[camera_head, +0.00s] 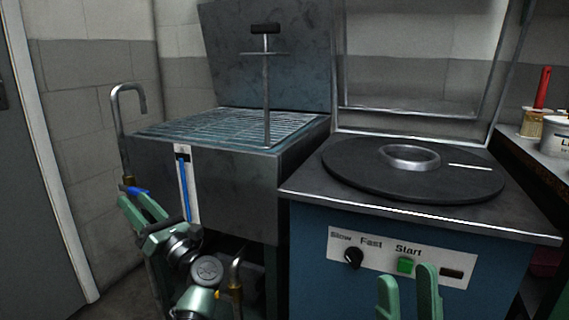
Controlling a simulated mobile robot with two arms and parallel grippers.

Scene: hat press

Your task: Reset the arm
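My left gripper (138,202) is at the lower left, in front of the sink cabinet's left side. Its two green fingers point up and left and stand apart, with nothing seen held between them. A blue handle (137,191) shows right by its fingertips; I cannot tell whether they touch. My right gripper (408,276) is at the bottom edge, in front of the blue machine's panel. Its two green fingers point up with a gap between them, and it looks empty. The rest of the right arm is out of view.
The blue machine (305,245) has a black knob (353,257), a green start button (404,265) and a black round plate (455,180) under a raised clear lid. The metal cabinet (240,190) with a grated top stands left. A shelf with jars (534,123) is at right.

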